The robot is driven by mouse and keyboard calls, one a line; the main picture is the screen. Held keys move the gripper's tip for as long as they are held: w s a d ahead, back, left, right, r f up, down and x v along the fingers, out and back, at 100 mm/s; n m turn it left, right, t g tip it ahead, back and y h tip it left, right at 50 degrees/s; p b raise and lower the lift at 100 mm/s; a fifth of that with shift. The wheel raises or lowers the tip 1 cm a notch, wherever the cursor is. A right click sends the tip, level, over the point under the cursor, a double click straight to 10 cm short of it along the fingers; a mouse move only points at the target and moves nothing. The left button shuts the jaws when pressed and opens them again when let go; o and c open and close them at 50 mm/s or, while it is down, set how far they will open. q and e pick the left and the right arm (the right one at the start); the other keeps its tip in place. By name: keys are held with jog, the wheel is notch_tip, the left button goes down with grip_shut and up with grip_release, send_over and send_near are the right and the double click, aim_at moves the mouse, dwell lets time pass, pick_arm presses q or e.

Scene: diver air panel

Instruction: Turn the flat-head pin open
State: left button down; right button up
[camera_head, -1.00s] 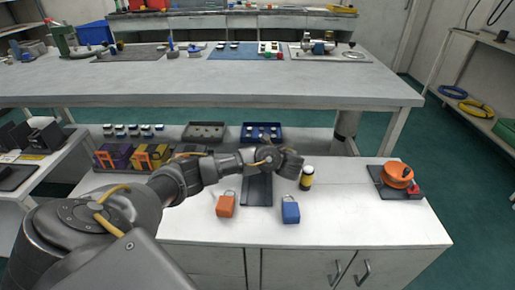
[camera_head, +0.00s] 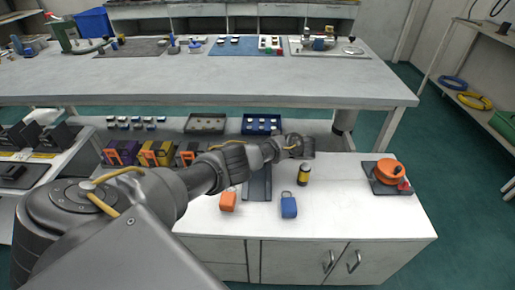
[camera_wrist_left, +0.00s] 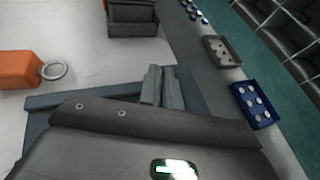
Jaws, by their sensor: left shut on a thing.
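My left arm reaches from the left across the white cabinet top. In the left wrist view, the fingers (camera_wrist_left: 163,86) are close together over a blue-grey plate (camera_wrist_left: 45,102). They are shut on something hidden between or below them. I cannot make out a flat-head pin in either view. The dark plate (camera_head: 258,186) also shows in the head view, partly covered by my arm. My right gripper is not in view.
An orange padlock-like block (camera_head: 228,201) and a blue one (camera_head: 288,207) stand in front. An orange round device (camera_head: 390,171) sits at the right. A grey tray (camera_head: 205,124) and a blue tray (camera_head: 262,125) lie behind. The front right of the top is clear.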

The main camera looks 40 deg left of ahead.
pick_arm(q)
jog(key=shift+s+f+n+g+b, duration=0.2)
jog(key=shift+f+n+g+b, duration=0.1)
jog(key=shift+f+n+g, duration=0.25)
jog(key=shift+r+n+g+h, duration=0.2)
jog(key=shift+n+g+h, duration=0.25)
jog(key=shift+g, duration=0.1)
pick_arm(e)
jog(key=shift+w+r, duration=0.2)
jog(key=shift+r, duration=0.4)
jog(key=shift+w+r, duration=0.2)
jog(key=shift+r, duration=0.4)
pick_arm(q)
jog(key=c, duration=1.6)
grip_release()
jog(key=shift+a, duration=0.15)
jog(key=shift+r, duration=0.15)
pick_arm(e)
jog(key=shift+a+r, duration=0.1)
